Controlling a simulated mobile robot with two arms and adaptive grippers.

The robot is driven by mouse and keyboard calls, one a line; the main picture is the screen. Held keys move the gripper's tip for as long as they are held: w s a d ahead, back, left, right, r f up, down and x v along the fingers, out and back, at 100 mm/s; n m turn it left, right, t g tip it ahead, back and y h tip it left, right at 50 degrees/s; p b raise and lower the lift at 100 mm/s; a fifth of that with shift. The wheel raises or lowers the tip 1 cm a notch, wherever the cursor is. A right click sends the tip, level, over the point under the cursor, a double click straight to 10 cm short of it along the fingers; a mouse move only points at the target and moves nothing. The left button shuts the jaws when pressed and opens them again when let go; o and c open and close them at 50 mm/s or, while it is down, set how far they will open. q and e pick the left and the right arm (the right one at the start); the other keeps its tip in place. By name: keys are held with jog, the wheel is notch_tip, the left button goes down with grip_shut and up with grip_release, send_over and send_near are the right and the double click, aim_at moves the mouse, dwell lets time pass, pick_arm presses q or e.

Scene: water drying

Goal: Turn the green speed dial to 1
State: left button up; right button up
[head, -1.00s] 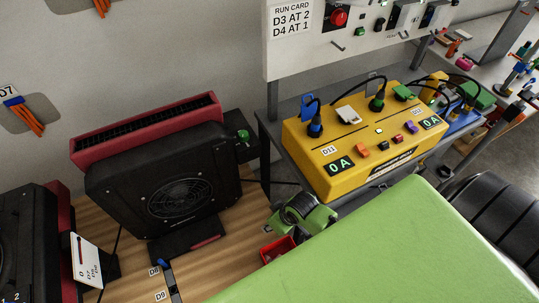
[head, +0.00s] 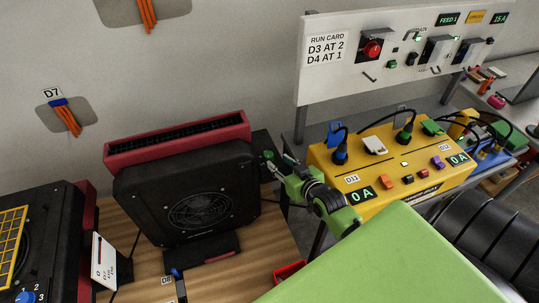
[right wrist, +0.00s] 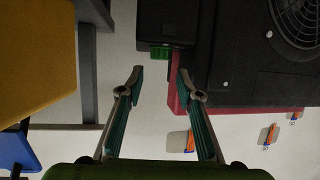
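The green speed dial (head: 267,155) sits on a dark box at the right side of the black and red dryer (head: 190,190). It is small, and its setting is not readable. In the right wrist view the green dial (right wrist: 160,53) shows just beyond and between the fingertips. My right gripper (head: 279,167) is close to the dial, coming from the right. In the right wrist view its two fingers (right wrist: 159,78) stand apart with nothing between them, so it is open. No contact with the dial is visible. My left gripper is in neither view.
A yellow power box (head: 390,168) with plugs and cables stands on a grey stand to the right. A run card panel (head: 400,55) rises behind it. A second dryer with a blue dial (head: 27,297) is at the lower left. A red bin (head: 288,270) sits low in front.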

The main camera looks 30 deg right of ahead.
aim_at(269, 155)
jog(key=x, duration=0.7)
jog(key=shift+w+f, duration=0.1)
jog(key=shift+f, duration=0.1)
jog(key=c, duration=0.8)
